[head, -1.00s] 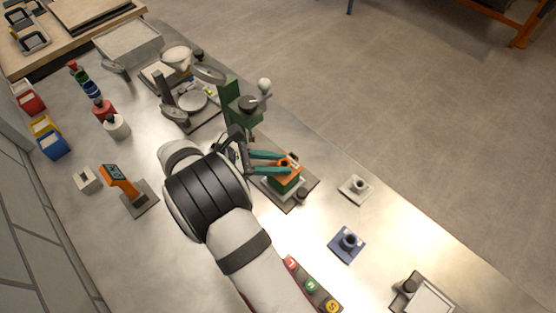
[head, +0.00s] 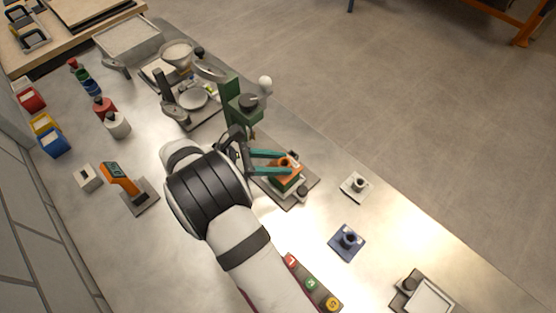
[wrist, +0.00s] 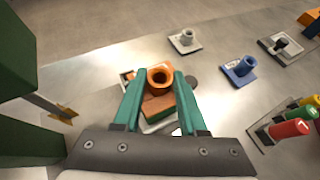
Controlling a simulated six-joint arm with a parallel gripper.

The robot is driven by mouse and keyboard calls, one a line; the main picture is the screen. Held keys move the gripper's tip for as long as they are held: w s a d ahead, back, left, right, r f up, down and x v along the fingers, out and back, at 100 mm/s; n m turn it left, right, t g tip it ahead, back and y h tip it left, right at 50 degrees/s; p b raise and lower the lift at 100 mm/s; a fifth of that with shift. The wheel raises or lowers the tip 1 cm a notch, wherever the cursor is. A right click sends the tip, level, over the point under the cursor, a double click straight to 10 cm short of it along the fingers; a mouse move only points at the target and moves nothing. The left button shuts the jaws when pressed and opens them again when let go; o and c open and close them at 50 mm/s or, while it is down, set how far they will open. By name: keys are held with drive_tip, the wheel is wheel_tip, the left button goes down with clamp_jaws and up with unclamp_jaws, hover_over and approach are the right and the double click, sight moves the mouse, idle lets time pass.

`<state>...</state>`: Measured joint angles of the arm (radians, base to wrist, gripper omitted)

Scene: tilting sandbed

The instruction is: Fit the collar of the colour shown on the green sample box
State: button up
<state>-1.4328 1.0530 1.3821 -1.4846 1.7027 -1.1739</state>
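The orange collar (head: 285,172) is a square flange with a round dark-mouthed tube. It is above the green sample box (head: 288,187), whose side shows below the flange. My gripper (wrist: 160,78) has its two teal fingers on either side of the collar, close against it. The collar also shows in the wrist view (wrist: 158,107), its flange partly hidden by the fingers. I cannot tell whether the collar is fully seated. A white collar (head: 355,187) and a blue collar (head: 347,241) lie apart on the bench to the right.
A grey plate (head: 307,199) with a dark knob lies under the box. A green stand (head: 231,89) rises close behind my gripper. Numbered buttons (head: 311,285) are at the front, and an orange handheld device (head: 118,175) stands at left. Bare bench lies around the loose collars.

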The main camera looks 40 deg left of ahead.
drive_tip(key=o, duration=0.3)
drive_tip(key=shift+o, duration=0.2)
drive_tip(key=v, duration=1.5)
drive_tip(key=shift+s+a+r, duration=0.15)
drive_tip(key=shift+s+a, duration=0.05)
drive_tip(key=shift+s, duration=0.1)
